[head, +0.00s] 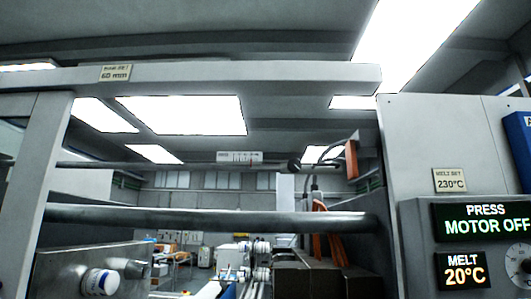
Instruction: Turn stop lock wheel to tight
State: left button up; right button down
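No wheel is clearly marked as the stop lock wheel. A small dark round knob (295,165) sits on the thin upper rod, just right of a white scale plate (239,157) with a red mark. It is too small to tell whether it is tight. A round dial (518,257) shows at the right edge on the control panel, partly cut off. A tag (115,73) on the top beam reads 60 mm; its upper line is too small to read surely. Neither of my grippers is in view.
A thick steel bar (200,219) crosses the machine opening. A metal block (65,275) with a white cylinder (101,282) stands lower left. Brown blocks (305,277) with orange hoses stand lower middle. The display (486,218) reads PRESS MOTOR OFF; another (464,271) reads MELT 20°C.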

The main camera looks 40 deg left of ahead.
aim_at(294, 165)
jog(key=u, duration=0.8)
jog(key=i, duration=0.35)
jog(key=u, duration=0.05)
